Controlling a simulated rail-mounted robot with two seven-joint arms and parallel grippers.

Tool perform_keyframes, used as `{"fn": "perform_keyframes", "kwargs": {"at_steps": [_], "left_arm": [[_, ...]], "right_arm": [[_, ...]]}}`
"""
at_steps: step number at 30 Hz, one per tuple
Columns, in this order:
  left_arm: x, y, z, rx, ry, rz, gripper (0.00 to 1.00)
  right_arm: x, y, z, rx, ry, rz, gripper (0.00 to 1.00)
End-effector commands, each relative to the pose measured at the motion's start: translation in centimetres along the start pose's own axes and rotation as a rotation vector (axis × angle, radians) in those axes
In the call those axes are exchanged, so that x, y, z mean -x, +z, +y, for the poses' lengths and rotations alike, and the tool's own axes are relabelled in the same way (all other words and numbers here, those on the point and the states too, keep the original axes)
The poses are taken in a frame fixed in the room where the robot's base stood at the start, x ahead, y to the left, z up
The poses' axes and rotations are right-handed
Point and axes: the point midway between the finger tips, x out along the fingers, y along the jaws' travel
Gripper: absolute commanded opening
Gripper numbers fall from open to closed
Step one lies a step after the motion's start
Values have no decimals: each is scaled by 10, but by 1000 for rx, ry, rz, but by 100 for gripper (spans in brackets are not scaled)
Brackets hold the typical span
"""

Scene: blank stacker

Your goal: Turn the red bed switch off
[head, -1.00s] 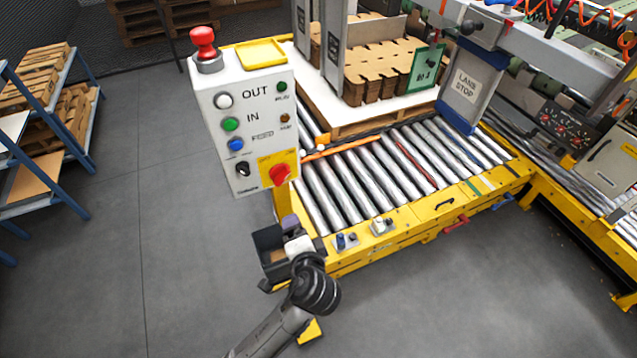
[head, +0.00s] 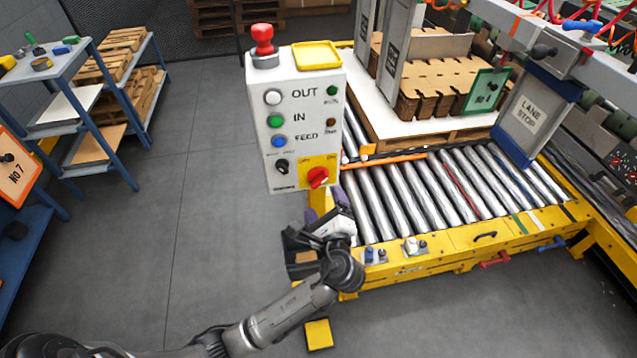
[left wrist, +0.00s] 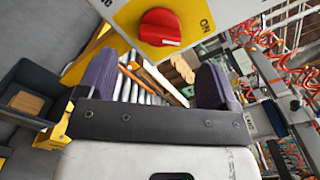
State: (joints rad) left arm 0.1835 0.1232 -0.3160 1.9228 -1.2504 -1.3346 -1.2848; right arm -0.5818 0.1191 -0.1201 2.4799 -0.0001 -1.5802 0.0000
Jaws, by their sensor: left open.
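The red bed switch (head: 318,177) is a rotary knob on a yellow plate (head: 331,163) at the lower right of the white control box. In the head view its grip is tilted. It also shows at the top of the left wrist view (left wrist: 160,27), with "ON" printed to its right and a pale mark on its lower edge. My left gripper (head: 325,208) is just below the switch, apart from it. In the left wrist view its two purple-grey fingers (left wrist: 156,80) are spread with nothing between them. My right gripper is not in view.
The control box (head: 295,95) also carries a red mushroom button (head: 263,40), coloured push buttons and a black selector (head: 282,166). The roller conveyor (head: 430,195) lies right of it. A dark bin (left wrist: 30,95) is beside the gripper. Open floor lies left.

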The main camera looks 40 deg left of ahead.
Motion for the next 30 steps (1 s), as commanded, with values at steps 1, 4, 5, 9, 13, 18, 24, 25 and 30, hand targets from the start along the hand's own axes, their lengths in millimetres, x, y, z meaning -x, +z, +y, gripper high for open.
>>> {"fn": "perform_keyframes", "kwargs": {"at_steps": [1, 4, 5, 9, 13, 18, 24, 25, 30], "left_arm": [[-11, -1, 1, 0, -1, -3, 85], [-28, -1, 1, 0, 0, -3, 85], [-33, -1, 1, 0, 0, -3, 85], [-53, -1, 1, 0, 0, -2, 85], [-66, -1, 1, 1, 1, -1, 85], [-75, 0, 0, 1, 0, 1, 85], [-77, 0, 0, 1, 0, 1, 85], [-77, 0, 0, 1, 0, 1, 85], [-77, 0, 0, 1, 0, 1, 81]], "right_arm": [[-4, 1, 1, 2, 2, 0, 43], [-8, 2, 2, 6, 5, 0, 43], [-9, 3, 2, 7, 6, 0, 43], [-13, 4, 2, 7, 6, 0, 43], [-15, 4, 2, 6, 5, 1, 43], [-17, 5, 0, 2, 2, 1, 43], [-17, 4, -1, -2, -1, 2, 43], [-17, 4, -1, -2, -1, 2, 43], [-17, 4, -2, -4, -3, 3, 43]]}}
